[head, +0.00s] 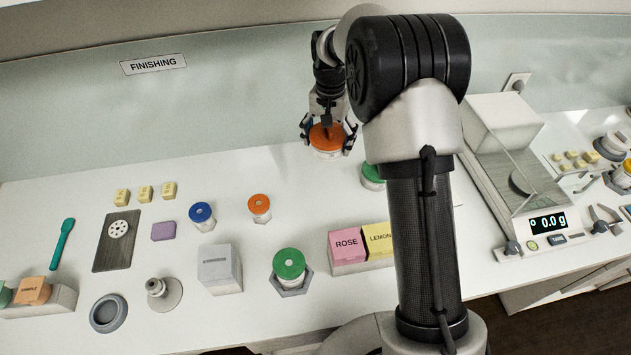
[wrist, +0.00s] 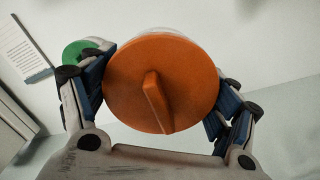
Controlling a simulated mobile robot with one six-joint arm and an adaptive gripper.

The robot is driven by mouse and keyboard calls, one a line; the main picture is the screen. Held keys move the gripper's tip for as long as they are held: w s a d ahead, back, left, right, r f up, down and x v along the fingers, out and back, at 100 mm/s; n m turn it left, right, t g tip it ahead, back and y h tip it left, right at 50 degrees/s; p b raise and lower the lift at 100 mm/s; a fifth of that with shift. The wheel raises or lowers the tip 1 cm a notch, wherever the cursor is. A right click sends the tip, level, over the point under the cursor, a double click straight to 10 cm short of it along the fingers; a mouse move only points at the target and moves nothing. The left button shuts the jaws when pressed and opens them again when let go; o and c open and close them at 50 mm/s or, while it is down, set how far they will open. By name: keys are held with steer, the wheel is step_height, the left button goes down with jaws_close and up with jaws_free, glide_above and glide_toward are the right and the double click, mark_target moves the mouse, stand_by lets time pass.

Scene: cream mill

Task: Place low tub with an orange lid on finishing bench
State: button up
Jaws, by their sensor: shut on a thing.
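The low tub with an orange lid (head: 327,139) is at the back of the finishing bench (head: 180,260), near the back wall. My gripper (head: 329,143) is shut on it from above, with a finger on each side. In the wrist view the orange lid (wrist: 160,84) with its raised ridge fills the middle, between the fingers of my gripper (wrist: 163,90). Part of the tub's pale side shows past the lid. I cannot tell whether its base touches the bench top.
A green-lidded tub (head: 373,175) stands close by on the right, partly behind my arm. A small orange-lidded jar (head: 260,207) and a blue-lidded jar (head: 201,213) stand left of the tub. A scale (head: 545,222) is at the right. Bench left of the tub is clear.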

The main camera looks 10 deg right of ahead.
mark_target(326, 187)
step_height(326, 187, down, 16)
steer(key=b, duration=0.2)
steer(key=shift+w+f+b, duration=0.1)
steer(key=shift+f+b, duration=0.1)
steer(key=shift+b, duration=0.2)
steer(key=shift+c, duration=0.6)
steer(key=shift+f, duration=0.15)
steer(key=o, duration=1.3)
